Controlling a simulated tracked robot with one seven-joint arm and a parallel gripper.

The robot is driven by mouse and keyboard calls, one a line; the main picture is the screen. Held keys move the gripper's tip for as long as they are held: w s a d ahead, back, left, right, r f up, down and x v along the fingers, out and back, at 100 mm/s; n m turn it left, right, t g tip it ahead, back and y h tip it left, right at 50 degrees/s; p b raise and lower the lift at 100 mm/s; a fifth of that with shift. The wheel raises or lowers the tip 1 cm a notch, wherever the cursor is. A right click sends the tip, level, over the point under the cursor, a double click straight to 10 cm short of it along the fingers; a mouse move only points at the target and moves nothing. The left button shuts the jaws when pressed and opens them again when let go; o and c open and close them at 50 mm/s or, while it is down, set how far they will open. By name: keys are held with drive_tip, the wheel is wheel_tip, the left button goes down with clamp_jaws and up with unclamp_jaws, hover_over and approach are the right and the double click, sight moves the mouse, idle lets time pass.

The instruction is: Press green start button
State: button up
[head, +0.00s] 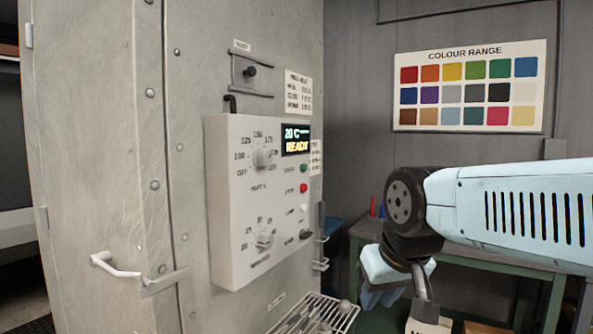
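The green button (303,168) is a small round button on the right side of the pale control panel (228,215), just below the lit display (296,140) that reads "20 C" and "READY". A red button (303,188) sits directly below it. My gripper (380,297) hangs at the lower right, pointing down, to the right of the panel and lower than the green button. It is clear of the panel in the picture. Its fingers are small and partly hidden by my wrist, so I cannot tell whether they are open or shut.
Two dials (262,158) are on the panel's left half, and a dark switch (305,234) is low on its right. A wire rack (325,312) juts out below the panel. A green-framed bench (500,268) stands behind my arm. A colour chart (468,86) hangs on the wall.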

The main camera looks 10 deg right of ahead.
clamp_jaws()
idle(1.0)
